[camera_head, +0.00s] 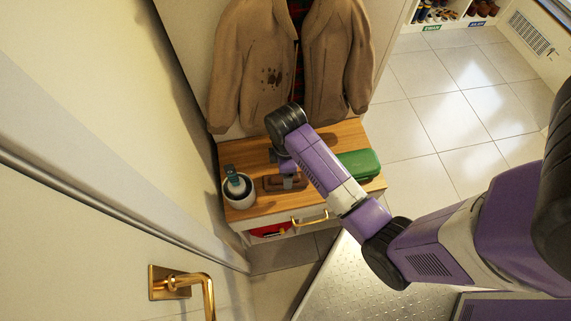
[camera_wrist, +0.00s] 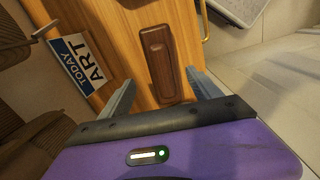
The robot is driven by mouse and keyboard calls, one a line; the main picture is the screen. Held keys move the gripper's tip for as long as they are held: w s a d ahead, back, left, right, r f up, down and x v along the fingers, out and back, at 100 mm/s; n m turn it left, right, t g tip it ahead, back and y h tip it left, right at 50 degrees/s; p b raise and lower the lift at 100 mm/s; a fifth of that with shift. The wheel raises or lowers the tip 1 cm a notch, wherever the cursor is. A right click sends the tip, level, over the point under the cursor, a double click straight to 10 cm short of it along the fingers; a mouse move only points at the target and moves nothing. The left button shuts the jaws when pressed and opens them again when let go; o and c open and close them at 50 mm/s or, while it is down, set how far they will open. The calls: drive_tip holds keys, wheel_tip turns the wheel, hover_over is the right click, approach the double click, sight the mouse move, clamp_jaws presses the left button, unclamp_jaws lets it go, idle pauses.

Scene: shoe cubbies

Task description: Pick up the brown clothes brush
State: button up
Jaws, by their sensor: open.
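The brown clothes brush (camera_wrist: 160,62) lies on the wooden top of a small cabinet (camera_head: 240,212). In the wrist view it points lengthwise toward my gripper, and its near end is between the two grey fingers. My gripper (camera_wrist: 163,97) is open, with one finger to the left of the brush and one to the right, both apart from it. In the head view the brush (camera_head: 271,183) shows beside my gripper (camera_head: 289,182), partly hidden by it and my purple arm. I cannot tell how high the fingers are above the wood.
A white pot (camera_head: 238,190) stands left of the brush, and a green case (camera_head: 359,164) lies to its right. A sign reading "TODAY ART" (camera_wrist: 78,63) is near the left finger. Coats (camera_head: 245,70) hang behind. A drawer handle (camera_head: 310,219) sticks out in front.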

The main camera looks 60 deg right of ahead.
drive_tip(key=f, duration=0.4)
drive_tip(key=shift+s+a+f, duration=0.15)
drive_tip(key=shift+a+f, duration=0.1)
drive_tip(key=shift+f, duration=0.15)
clamp_jaws()
